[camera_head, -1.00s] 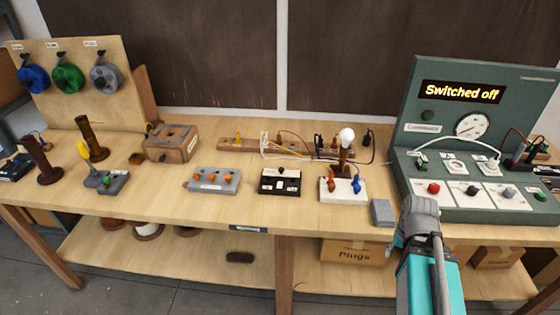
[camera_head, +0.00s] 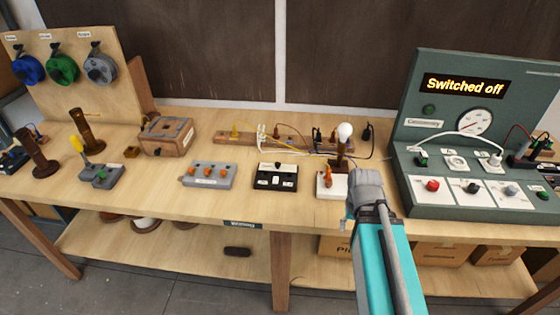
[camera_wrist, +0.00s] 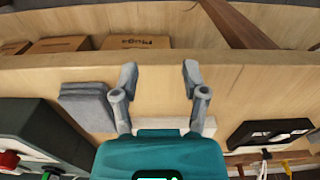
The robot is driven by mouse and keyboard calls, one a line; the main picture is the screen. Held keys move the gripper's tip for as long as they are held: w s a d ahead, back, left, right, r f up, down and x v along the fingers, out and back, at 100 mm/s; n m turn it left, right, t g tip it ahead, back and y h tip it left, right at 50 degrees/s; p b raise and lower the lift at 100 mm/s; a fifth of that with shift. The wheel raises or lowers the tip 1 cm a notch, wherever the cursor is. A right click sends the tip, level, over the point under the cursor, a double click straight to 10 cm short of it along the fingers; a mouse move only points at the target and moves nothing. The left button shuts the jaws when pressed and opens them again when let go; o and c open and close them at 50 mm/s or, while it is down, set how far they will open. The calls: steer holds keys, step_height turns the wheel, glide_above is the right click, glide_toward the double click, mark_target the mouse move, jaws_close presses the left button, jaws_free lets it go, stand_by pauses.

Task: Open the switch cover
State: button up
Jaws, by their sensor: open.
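No part is clearly marked as the switch cover. A black box with white parts on top (camera_head: 277,178) sits on the bench left of my gripper; it also shows in the wrist view (camera_wrist: 270,133). A white base with an orange clip (camera_head: 324,191) stands right beside it, partly hidden by my arm. In the wrist view, my gripper (camera_wrist: 159,76) is open and empty, its fingers spread over bare bench near the front edge. The white base (camera_wrist: 165,122) shows partly behind it there. In the head view the fingertips are hidden.
A lit bulb-shaped lamp (camera_head: 345,132) stands behind the white base. A green test panel (camera_head: 470,207) reads "Switched off" at right. A grey block (camera_wrist: 88,104) lies near my gripper. A grey terminal block (camera_head: 209,176) is farther left. Loose cables lie behind.

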steer(key=shift+o, duration=0.6)
steer(key=n+y+p, duration=0.5)
steer(key=n+p, duration=0.8)
steer(key=n, duration=0.5)
glide_toward(278, 163)
steer(key=a+v, duration=0.1)
steer(key=v, duration=0.4)
steer(key=shift+d+r, duration=0.2)
steer(key=shift+f, duration=0.15)
steer(key=shift+h, duration=0.3)
steer(key=b+x, duration=1.2)
steer(key=x, duration=0.1)
steer(key=shift+a+f+b, duration=0.2)
steer(key=shift+b, duration=0.1)
